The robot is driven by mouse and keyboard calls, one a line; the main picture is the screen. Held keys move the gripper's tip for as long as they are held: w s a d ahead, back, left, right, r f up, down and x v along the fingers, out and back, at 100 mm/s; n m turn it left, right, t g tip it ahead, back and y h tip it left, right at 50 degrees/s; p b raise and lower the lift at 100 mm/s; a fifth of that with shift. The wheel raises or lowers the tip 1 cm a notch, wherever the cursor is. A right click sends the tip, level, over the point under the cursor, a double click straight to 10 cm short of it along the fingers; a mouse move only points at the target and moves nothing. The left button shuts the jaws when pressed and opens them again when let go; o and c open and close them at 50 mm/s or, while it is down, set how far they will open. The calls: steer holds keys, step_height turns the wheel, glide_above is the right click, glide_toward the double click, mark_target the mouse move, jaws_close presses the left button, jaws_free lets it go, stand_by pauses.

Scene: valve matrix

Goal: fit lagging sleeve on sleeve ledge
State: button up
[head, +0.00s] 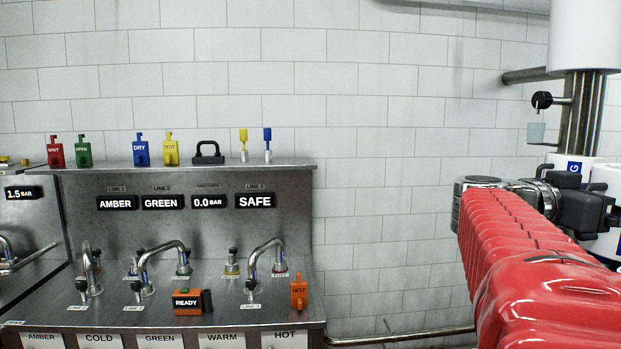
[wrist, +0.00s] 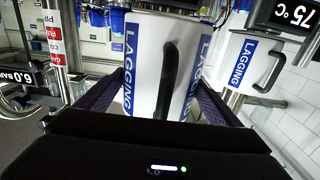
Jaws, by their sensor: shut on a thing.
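A white lagging sleeve (wrist: 145,60) with blue LAGGING bands and a black handle fills the middle of the wrist view. My gripper (wrist: 165,105) is shut on it, with a dark finger on each side of the handle. A second white lagging sleeve (wrist: 245,65) with a black handle stands at the right, under a 75 °C display. In the head view my gripper (head: 588,210) is at the right edge, against white cylinders. One white piece there (head: 560,163) shows a blue G; I cannot tell which sleeve it is. I cannot pick out the sleeve ledge.
Steel pipes (head: 580,112) and a white cylinder (head: 585,35) stand above my gripper in the head view. A steel bench (head: 110,312) with taps, tags and displays is at the left. Tiled wall shows between bench and arm. Blue canisters (wrist: 116,22) show in the wrist view.

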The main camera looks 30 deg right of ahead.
steer(key=shift+f+x, duration=0.1)
steer(key=shift+x, duration=3.25)
steer(key=shift+f+x, duration=0.15)
steer(key=shift+x, duration=3.15)
steer(key=shift+w+d, duration=0.1)
steer(key=shift+f, duration=0.2)
steer(key=o, duration=1)
steer(key=v, duration=1.3)
steer(key=shift+a, duration=0.45)
